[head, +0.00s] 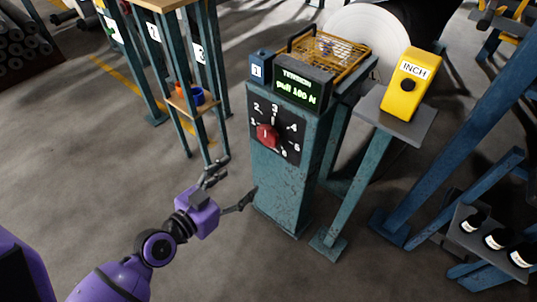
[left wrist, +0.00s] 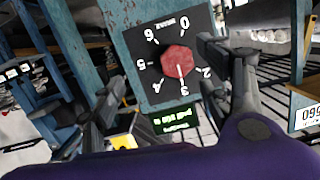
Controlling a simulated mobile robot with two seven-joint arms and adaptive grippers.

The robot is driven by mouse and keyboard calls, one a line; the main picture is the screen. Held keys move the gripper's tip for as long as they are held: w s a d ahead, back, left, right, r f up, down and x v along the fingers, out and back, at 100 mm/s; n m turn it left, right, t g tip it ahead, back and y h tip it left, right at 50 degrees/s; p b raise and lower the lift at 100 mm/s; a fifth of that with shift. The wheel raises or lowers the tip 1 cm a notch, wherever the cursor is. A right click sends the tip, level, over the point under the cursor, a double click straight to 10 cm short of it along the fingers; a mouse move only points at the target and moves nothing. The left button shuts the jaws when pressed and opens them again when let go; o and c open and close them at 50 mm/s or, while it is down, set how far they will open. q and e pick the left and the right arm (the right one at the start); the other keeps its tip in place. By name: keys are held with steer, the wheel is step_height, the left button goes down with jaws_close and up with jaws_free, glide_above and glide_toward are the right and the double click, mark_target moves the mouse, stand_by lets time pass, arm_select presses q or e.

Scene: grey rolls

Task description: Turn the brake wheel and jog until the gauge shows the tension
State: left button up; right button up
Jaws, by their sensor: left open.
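The brake wheel is a red knob (head: 267,136) on a black numbered plate on the front of a teal post. It also shows in the left wrist view (left wrist: 178,60), where its white line points near 3. Above it a gauge display (head: 298,89) shows green text, seemingly "TENSION pull 180 N". The jog control is a yellow box (head: 412,70) marked INCH with a black button, on a grey stand to the right. My left gripper (head: 238,178) is open and empty, below and left of the knob, apart from it. My right gripper is not in view.
A yellow mesh guard (head: 328,55) and a large pale roll (head: 368,38) stand behind the display. A teal rack with a small shelf of cups (head: 190,98) is at left. Blue beams and dark bottles (head: 496,238) are at right. Floor before the post is clear.

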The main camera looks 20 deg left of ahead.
arm_select(q)
steer(key=t+h+b, duration=0.1)
steer(key=t+b, duration=0.1)
steer(key=b, duration=0.3)
glide_toward(267, 139)
steer(key=w, duration=0.1)
steer(key=shift+m, duration=0.4)
steer(key=p+x, duration=0.1)
steer(key=x, duration=0.6)
steer(key=shift+w+r, duration=0.1)
steer(key=shift+r, duration=0.05)
steer(key=shift+w+d, duration=0.3)
steer(key=shift+w, duration=0.3)
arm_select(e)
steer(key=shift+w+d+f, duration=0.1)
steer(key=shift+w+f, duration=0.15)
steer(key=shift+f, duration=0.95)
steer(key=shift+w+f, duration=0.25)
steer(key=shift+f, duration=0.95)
arm_select(q)
steer(key=c, duration=1.1)
